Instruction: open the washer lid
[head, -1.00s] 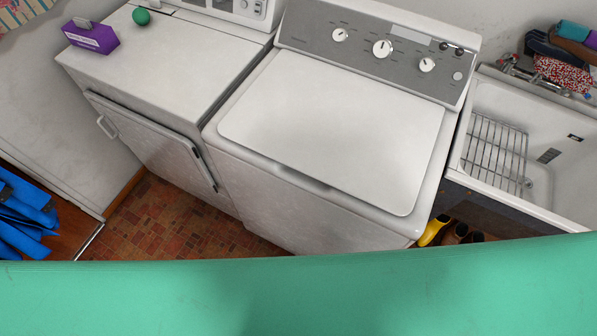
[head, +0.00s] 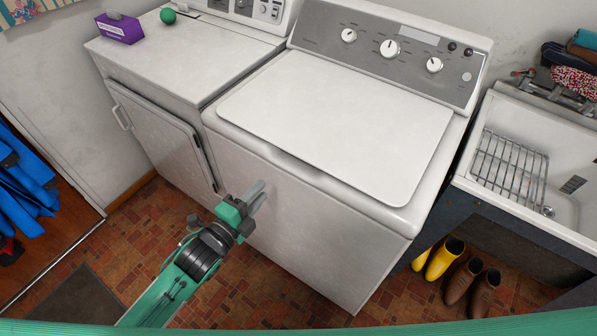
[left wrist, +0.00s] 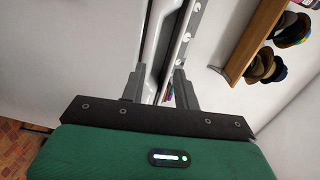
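The washer (head: 310,215) is a white top-loader in the middle of the head view. Its white lid (head: 335,125) is closed and lies flat, with its front edge facing me. My left gripper (head: 260,194) is in front of the washer's front panel, lower than the lid's front edge and toward the washer's left side. Its two fingers are apart with nothing between them. In the left wrist view the fingers (left wrist: 159,78) are also spread, with white appliance surfaces beyond them. My right gripper is in neither view.
A grey control panel (head: 390,48) with white knobs rises behind the lid. A dryer (head: 185,65) stands to the left, with a purple box (head: 121,28) and a green ball (head: 168,16) on top. A sink (head: 560,150) and boots (head: 445,258) are at the right. The lid's top is clear.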

